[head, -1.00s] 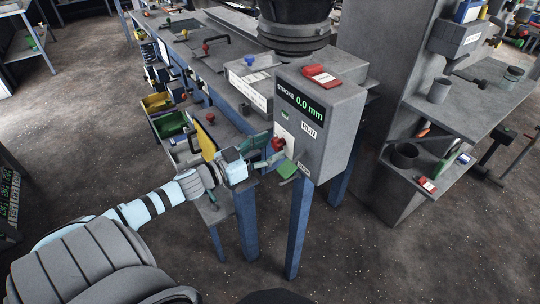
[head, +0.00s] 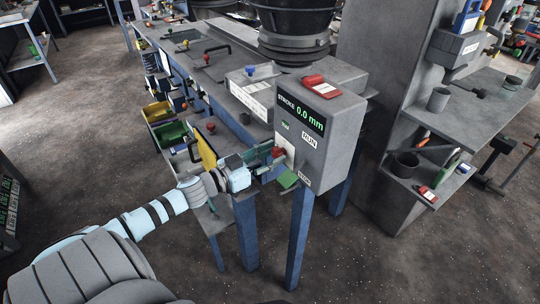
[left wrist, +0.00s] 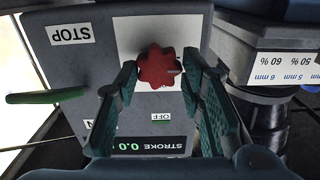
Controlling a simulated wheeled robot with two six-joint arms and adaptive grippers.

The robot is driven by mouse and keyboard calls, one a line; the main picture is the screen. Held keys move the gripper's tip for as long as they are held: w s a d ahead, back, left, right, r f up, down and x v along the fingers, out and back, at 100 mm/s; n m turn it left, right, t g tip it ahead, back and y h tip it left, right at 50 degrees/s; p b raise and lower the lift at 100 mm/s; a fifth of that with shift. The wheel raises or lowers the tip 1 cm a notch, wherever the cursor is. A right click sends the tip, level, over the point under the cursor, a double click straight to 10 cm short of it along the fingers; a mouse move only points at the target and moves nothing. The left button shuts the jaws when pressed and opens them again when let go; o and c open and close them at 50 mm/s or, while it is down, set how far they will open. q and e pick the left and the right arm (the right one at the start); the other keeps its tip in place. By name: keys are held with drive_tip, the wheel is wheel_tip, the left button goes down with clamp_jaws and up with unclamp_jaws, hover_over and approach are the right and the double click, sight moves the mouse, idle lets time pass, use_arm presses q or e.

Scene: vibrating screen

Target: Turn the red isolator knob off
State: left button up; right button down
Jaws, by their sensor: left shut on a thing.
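The red isolator knob (head: 278,151) is on the front of the grey control box (head: 335,130), below its STROKE 0.0 mm display. In the left wrist view the lobed red knob (left wrist: 160,67) sits between the fingertips, on a white plate, with an OFF label (left wrist: 162,117) close by. My left gripper (head: 271,160) reaches the box from the left and is shut on the knob; its fingers (left wrist: 162,72) lie on either side of it. Parts of the knob are hidden by the fingers in the head view. My right gripper is not in view.
A green paddle (head: 288,180) sticks out under the knob, by the STOP label. A red-topped switch (head: 320,88) is on top of the box. Blue legs (head: 300,235) stand below. A shelf unit (head: 465,105) is at right; floor in front is clear.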

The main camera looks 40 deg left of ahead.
use_arm(q)
drive_tip(key=m+p, duration=0.1)
drive_tip(key=m, duration=0.2)
drive_tip(key=shift+d+m+p, duration=0.1)
drive_tip(key=shift+m+p, duration=0.25)
drive_tip(key=shift+m, duration=0.05)
drive_tip(key=m+p, duration=0.1)
drive_tip(key=m, duration=0.3)
drive_tip(key=shift+d+f+m, duration=0.1)
drive_tip(key=shift+m, duration=0.2)
drive_tip(key=m, duration=0.4)
drive_tip(key=shift+s+f+p, duration=0.1)
drive_tip(key=shift+f+p, duration=0.05)
drive_tip(key=shift+p, duration=0.2)
drive_tip(key=m, duration=0.5)
drive_tip(key=shift+f, duration=0.15)
drive_tip(key=o, duration=1.1)
drive_tip(key=shift+m, duration=0.3)
drive_tip(key=shift+s, duration=0.1)
